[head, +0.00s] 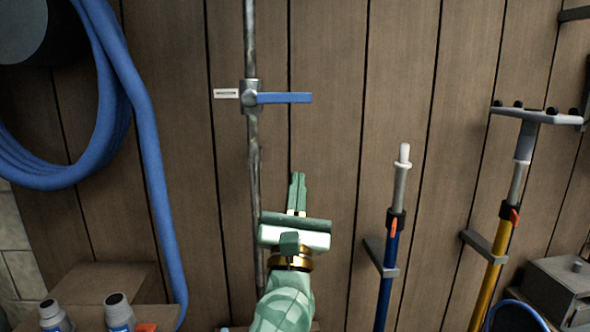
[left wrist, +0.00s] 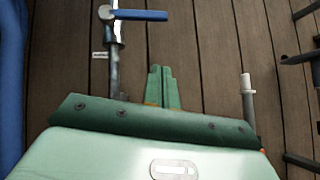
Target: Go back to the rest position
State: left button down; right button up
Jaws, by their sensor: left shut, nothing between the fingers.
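My left gripper (head: 298,190) is green and shut, with nothing between its fingers. It points up in front of the wooden wall, below and to the right of the valve. In the left wrist view its closed fingers (left wrist: 161,88) show against the planks. The valve has a blue lever (head: 284,98) that lies level, pointing right from the grey vertical pipe (head: 252,165). The lever also shows at the top of the left wrist view (left wrist: 140,15). The fingers are apart from the lever. My right gripper is in neither view.
A blue hose (head: 140,110) hangs coiled at the left. A blue pole (head: 391,245) and a yellow pole (head: 497,255) stand in wall brackets at the right. Bottles (head: 118,312) stand at the lower left, and a grey box (head: 560,288) is at the lower right.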

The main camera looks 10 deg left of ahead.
pick_arm(q)
jog(key=shift+s+d+f, duration=0.15)
jog(key=shift+s, duration=0.1)
